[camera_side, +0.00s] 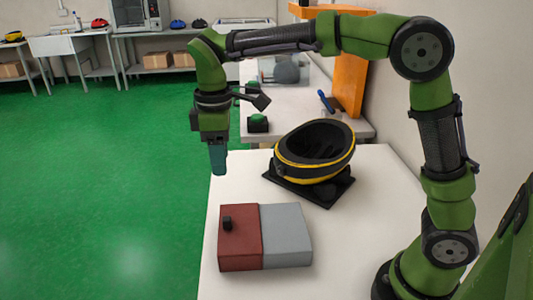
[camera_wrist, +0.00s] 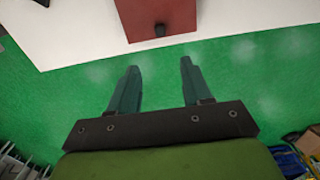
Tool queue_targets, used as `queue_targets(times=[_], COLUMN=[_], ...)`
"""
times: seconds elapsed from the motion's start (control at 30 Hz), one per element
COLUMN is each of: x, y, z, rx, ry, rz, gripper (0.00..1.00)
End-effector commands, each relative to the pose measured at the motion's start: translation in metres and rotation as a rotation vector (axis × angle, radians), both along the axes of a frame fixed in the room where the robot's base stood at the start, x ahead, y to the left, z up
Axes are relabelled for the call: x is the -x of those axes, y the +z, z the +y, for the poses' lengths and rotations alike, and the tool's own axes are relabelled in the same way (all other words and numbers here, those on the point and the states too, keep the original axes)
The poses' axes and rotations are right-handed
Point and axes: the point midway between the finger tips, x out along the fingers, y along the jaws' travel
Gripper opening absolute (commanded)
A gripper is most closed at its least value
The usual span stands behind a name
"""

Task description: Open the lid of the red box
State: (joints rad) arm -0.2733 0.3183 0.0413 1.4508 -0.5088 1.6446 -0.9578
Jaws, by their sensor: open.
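The box has a dark red part (camera_side: 240,238) on the left and a grey part (camera_side: 286,236) on the right, and it sits on the white table.
A black and yellow helmet-like bowl (camera_side: 315,152) rests on a black base (camera_side: 310,188) behind the box, to its right. The white table (camera_side: 345,255) is bare around the box. A second table (camera_side: 288,110) behind holds a green button (camera_side: 258,122) and an orange panel (camera_side: 350,80).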

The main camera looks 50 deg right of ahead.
Motion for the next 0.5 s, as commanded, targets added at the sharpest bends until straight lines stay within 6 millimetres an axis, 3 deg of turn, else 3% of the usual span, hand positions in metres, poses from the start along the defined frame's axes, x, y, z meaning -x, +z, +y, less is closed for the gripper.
queue_targets(times=[0.17, 0.5], x=[0.001, 0.001], y=[-0.018, -0.091], z=[0.000, 0.000], rx=[0.000, 0.000], ry=[0.009, 0.007], rz=[0.004, 0.004], gripper=[0.49, 0.49])
